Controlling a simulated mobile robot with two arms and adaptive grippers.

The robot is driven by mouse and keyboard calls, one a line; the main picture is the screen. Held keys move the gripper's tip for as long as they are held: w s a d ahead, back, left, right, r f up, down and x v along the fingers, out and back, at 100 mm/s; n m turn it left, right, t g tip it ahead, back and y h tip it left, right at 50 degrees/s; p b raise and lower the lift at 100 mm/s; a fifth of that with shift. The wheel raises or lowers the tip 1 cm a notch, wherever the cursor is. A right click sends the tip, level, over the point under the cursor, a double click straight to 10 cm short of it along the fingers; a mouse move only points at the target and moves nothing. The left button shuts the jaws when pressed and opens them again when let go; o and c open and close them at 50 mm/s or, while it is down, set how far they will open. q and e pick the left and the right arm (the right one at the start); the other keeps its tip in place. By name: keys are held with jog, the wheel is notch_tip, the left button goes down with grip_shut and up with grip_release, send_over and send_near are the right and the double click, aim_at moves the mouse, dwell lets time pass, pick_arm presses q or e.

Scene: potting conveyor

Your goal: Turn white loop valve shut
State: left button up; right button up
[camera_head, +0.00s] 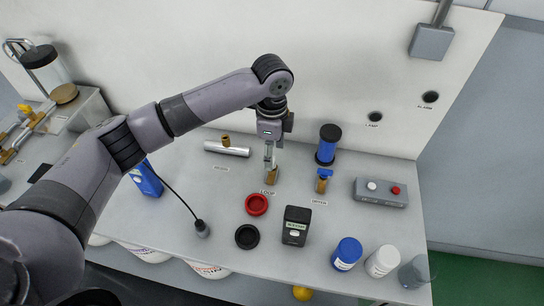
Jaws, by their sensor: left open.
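My left gripper (270,160) points down at the back middle of the bench, above the LOOP label (267,194). Its fingers are open around or just in front of a small brass valve body (272,180). The white handle of the loop valve cannot be made out; the fingers cover that spot. I cannot tell whether the fingers touch the valve. A second brass valve with a blue handle (322,177) stands to the right. My right gripper is not in view.
A metal tube (227,149) lies to the left. In front are a red dish (257,204), a black dish (247,237) and a dark meter (296,226). The wall rises close behind.

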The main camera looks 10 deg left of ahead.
pick_arm(q)
jog(key=shift+f, duration=1.65)
